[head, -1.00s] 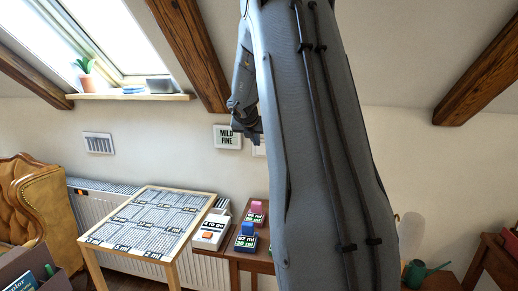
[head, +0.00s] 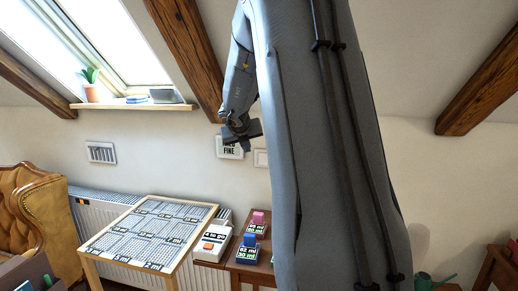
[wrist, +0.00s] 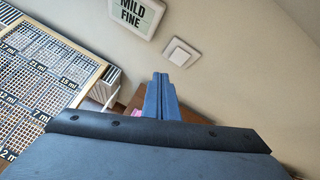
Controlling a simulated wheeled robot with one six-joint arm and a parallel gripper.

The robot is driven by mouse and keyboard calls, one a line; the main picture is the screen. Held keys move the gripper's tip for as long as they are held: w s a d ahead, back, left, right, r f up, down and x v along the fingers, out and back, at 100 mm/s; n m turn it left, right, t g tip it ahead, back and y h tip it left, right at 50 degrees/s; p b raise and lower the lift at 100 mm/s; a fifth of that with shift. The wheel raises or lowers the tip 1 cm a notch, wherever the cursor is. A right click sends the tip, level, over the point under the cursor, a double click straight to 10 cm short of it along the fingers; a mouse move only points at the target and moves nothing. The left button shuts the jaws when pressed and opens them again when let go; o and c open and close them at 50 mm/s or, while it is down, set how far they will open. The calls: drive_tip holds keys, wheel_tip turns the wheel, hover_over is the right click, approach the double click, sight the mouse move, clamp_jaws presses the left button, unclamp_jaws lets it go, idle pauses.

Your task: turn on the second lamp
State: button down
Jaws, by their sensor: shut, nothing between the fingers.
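No lamp is clearly visible in either view. A white wall switch (wrist: 181,52) sits on the wall to the right of a sign reading MILD FINE (wrist: 136,14). In the head view the switch (head: 260,158) shows as a pale plate partly behind my arm, and the sign (head: 229,152) has its upper part covered by my gripper. My gripper (head: 240,137) is raised in front of the wall by the sign. In the wrist view its blue-grey fingers (wrist: 161,82) are shut and empty. They appear just below the switch; I cannot tell the gap.
A grid-topped table (head: 150,233) stands left of a brown desk (head: 235,268). The desk holds a white box with an orange button (head: 211,246) and blue (head: 249,241) and pink (head: 258,218) items. An armchair (head: 38,205) stands left; a watering can (head: 432,281) is at right.

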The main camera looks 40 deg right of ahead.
drive_tip(key=s+a+f+n+y, duration=0.2)
drive_tip(key=a+f+n, duration=0.1)
drive_tip(key=a+n, duration=0.55)
drive_tip(key=s+a+f+n+y, duration=0.2)
drive_tip(key=a+f+n+y, duration=0.1)
drive_tip(key=a+n, duration=0.5)
drive_tip(key=s+a+f+n+y, duration=0.2)
drive_tip(key=s+a+f+n, duration=0.1)
drive_tip(key=a+n, duration=0.55)
drive_tip(key=s+a+f+n+g, duration=0.2)
drive_tip(key=s+a+f+n, duration=0.1)
drive_tip(key=s+n, duration=0.2)
drive_tip(key=s+a+f+n+g, duration=0.2)
drive_tip(key=s+n, duration=0.3)
drive_tip(key=s, duration=0.5)
drive_tip(key=s+a+f+n+g, duration=0.1)
drive_tip(key=s+a+f+n, duration=0.3)
drive_tip(key=s+n, duration=0.2)
drive_tip(key=shift+s+a+f+g, duration=0.15)
drive_tip(key=shift+s+a+g, duration=0.25)
drive_tip(key=shift+s, duration=0.85)
